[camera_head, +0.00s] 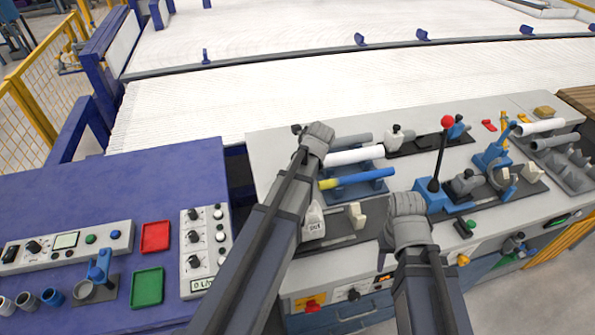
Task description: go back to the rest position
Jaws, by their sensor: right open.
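A grey pipe (356,138), a white pipe (356,156) and a blue pipe with a yellow end (360,177) lie side by side on a rack at the middle of the grey bench. My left gripper (299,130) is at the left ends of these pipes, and its fingers are mostly hidden by the wrist. Whether it touches a pipe cannot be told. My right gripper (406,202) is open, low over the bench, right of the pipes and left of a blue lever base; its fingers are mostly hidden. No pipe shows in it.
A lever with a red knob (448,122) stands up right of the pipes. Fixtures and clamps (505,180) crowd the bench's right side, with more pipes (540,127) there. A blue table (190,165) with red (155,237) and green (147,287) trays is at left.

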